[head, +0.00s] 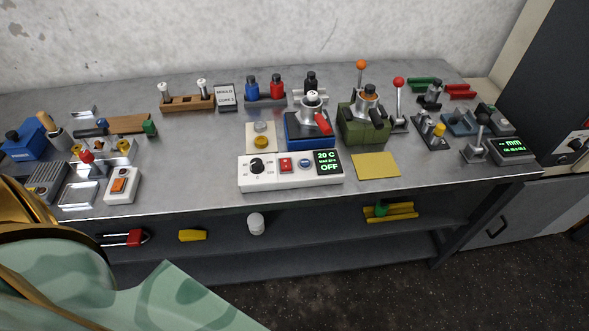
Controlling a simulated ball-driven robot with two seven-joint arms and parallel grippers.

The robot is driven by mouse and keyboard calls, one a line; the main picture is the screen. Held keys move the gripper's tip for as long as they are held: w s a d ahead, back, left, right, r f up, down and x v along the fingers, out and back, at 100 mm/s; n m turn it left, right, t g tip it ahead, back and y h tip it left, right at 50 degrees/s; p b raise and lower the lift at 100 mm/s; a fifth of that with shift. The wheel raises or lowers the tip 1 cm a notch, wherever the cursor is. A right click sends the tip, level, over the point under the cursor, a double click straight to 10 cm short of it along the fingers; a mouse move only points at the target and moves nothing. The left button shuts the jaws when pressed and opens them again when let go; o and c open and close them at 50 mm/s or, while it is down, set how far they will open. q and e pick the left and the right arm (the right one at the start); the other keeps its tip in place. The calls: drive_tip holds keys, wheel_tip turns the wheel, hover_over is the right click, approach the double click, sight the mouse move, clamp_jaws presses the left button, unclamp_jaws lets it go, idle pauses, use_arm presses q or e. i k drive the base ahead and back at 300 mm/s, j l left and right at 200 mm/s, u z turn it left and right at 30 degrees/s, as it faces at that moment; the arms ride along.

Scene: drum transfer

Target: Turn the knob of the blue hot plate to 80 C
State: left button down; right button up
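The blue hot plate (296,141) stands near the middle of the steel bench, with a metal vessel and a red lever on top. A white control box (291,181) sits right in front of it. Its black knob (257,165) is at the left end, with small dial marks around it. A red rocker switch (286,164) and a blue button (305,163) are beside it. The dark display (328,161) shows "20 C" and "OFF" in green; the small line between is hard to read. Neither gripper is in view.
A yellow pad (376,166) lies right of the control box. A green device (363,130) stands behind it. A white box with an orange switch (122,185) is to the left, with free bench between.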

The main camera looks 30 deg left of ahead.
sight(256, 167)
drive_tip(key=u, duration=1.25)
